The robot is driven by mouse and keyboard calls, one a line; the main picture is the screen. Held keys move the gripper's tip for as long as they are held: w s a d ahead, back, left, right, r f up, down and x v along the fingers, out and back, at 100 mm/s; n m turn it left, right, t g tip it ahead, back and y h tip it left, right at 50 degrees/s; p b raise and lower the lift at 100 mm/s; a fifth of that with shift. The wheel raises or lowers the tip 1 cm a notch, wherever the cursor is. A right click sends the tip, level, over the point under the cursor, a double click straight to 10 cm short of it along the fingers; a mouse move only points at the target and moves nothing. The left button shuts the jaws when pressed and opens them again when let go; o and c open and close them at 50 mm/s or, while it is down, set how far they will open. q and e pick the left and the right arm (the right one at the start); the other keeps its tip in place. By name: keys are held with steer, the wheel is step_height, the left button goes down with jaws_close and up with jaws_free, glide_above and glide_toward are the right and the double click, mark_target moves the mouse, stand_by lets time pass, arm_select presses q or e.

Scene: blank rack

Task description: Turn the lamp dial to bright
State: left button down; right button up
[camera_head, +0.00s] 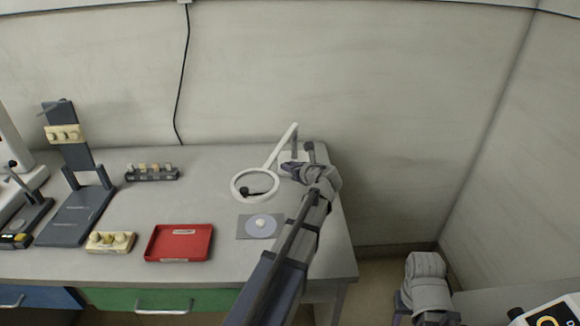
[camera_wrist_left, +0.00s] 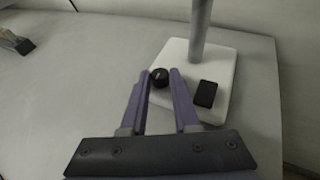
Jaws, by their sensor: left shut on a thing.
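The magnifier lamp stands at the right back of the bench, with a white ring head (camera_head: 236,191), a slanted white arm and a white base (camera_wrist_left: 222,72). The lamp dial (camera_wrist_left: 160,76) is a small round black knob with a faint light mark, on the base. My left gripper (camera_wrist_left: 160,80) is shut on the dial, one finger on each side. In the head view the left gripper (camera_head: 297,170) reaches the base and hides the dial. A black rectangular piece (camera_wrist_left: 205,93) sits on the base right of the dial.
A grey pad with a pale disc (camera_head: 261,226) lies below the ring. A red tray (camera_head: 180,243), a beige knob block (camera_head: 110,242), a dark rack (camera_head: 152,174) and a dark stand (camera_head: 75,215) are further left. The bench's right edge is close to the lamp.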

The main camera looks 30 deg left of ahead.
arm_select(q)
steer(key=shift+w, duration=0.1)
steer(key=n+g, duration=0.1)
steer(key=w+n+g+y, duration=0.1)
steer(key=g, duration=0.1)
steer(key=shift+d+n+y, duration=0.15)
steer(key=shift+n+y, duration=0.15)
steer(key=n+g, duration=0.3)
steer(key=g, duration=0.1)
steer(key=shift+w+n+y, duration=0.3)
steer(key=shift+w, duration=0.05)
steer(key=n+g, duration=0.3)
steer(key=g, duration=0.1)
steer(key=shift+w, duration=0.25)
steer(key=shift+n+g+h, duration=0.9)
steer(key=shift+n+g, duration=0.3)
steer(key=shift+n, duration=0.2)
steer(key=shift+n+g, duration=0.3)
steer(key=shift+g, duration=0.1)
steer(key=c, duration=0.7)
jaws_free()
steer(key=shift+o, duration=0.2)
steer(key=shift+s, duration=0.1)
